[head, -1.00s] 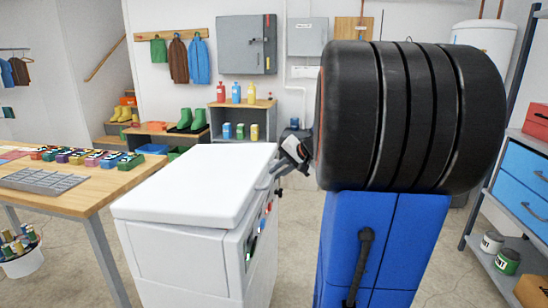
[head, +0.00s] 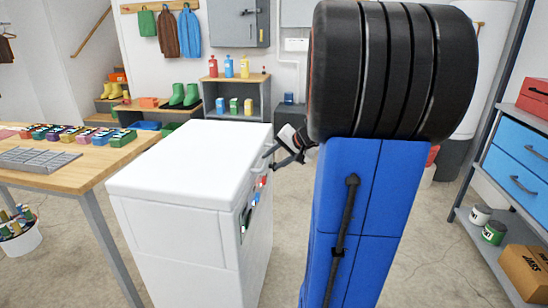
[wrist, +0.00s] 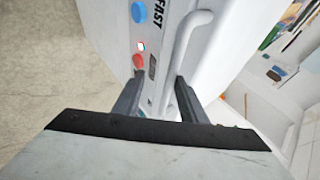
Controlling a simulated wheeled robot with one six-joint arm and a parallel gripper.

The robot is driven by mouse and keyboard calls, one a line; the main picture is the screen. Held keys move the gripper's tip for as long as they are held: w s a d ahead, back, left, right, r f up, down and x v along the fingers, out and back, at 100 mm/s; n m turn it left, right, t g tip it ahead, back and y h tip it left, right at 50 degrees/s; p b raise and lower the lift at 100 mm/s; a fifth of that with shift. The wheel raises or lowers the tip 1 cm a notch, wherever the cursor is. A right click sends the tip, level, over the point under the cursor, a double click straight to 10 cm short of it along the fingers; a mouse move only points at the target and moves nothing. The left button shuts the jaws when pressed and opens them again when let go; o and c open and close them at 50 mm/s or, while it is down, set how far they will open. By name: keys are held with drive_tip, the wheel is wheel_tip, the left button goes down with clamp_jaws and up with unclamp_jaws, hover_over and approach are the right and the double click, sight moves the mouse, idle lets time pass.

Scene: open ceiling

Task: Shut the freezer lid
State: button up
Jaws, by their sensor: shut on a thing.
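The white freezer (head: 190,250) stands left of centre in the head view. Its thick white lid (head: 195,160) lies over the top and looks level, down on the body or very nearly so; I cannot tell whether a small gap is left. A pale bar handle (head: 263,156) is at the lid's right edge. My gripper (head: 274,163) is at this handle, partly hidden by its own wrist. In the wrist view my gripper (wrist: 157,90) has its two dark fingers on either side of the handle (wrist: 187,38), shut on it.
A wooden workbench (head: 105,155) with colourful blocks stands left of the freezer. A shelf with bottles (head: 238,90) is behind it. A shelving unit with blue drawers (head: 520,160) is at the right. The concrete floor (head: 430,255) between is clear.

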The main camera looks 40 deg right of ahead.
drive_tip(key=shift+r, duration=0.15)
idle(0.5)
drive_tip(key=v, duration=1.7)
drive_tip(key=shift+s+a+r, duration=0.1)
drive_tip(key=shift+r, duration=0.05)
